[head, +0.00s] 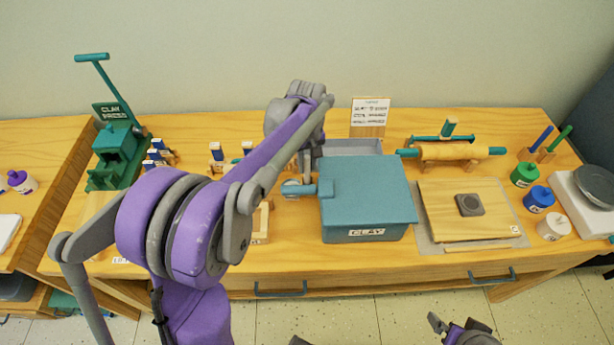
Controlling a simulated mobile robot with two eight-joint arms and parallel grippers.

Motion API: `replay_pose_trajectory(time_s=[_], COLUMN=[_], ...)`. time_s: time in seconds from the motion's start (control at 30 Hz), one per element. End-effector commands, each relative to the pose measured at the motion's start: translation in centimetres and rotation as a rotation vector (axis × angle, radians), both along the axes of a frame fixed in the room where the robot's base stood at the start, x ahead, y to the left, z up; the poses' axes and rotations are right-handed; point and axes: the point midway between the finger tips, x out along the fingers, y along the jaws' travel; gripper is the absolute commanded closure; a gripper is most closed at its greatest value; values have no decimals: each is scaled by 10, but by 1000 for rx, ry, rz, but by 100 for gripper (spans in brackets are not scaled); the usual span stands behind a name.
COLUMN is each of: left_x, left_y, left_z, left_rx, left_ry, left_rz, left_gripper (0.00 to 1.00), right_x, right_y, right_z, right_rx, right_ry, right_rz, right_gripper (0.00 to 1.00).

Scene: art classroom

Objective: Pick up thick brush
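I cannot pick out the thick brush for certain in the head view. A blue stick-like handle (541,138) and a green one (560,139) stand tilted in small wooden holders at the far right of the table; their ends are too small to identify. My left gripper (306,172) points down behind the left side of the teal clay box, far left of those handles. Its fingers are partly hidden by my arm, so its opening is unclear. My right gripper (455,330) shows only partly at the bottom edge, in front of the table.
The teal clay box (385,195) stands mid-table, with a grey tray (370,147) behind it. A rolling pin (452,152) and a wooden board (450,228) lie right of it. Green, blue and white jars (540,197) stand farther right. A green clay press (118,150) stands left.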

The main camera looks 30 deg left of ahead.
Motion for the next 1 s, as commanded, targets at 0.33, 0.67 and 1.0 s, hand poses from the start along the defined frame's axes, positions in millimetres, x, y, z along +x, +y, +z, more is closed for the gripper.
replay_pose_trajectory(time_s=[0.33,0.67,1.0], left_x=[0,0,0], left_y=[0,0,0], left_z=[-6,-6,-1], left_rx=[0,0,0], left_ry=[0,0,0], left_rz=[0,0,0], left_gripper=[78,100,100], right_x=[0,0,0], right_y=[0,0,0], right_z=[0,0,0], right_rx=[0,0,0], right_ry=[0,0,0], right_rz=[0,0,0], right_gripper=[0,0,0])
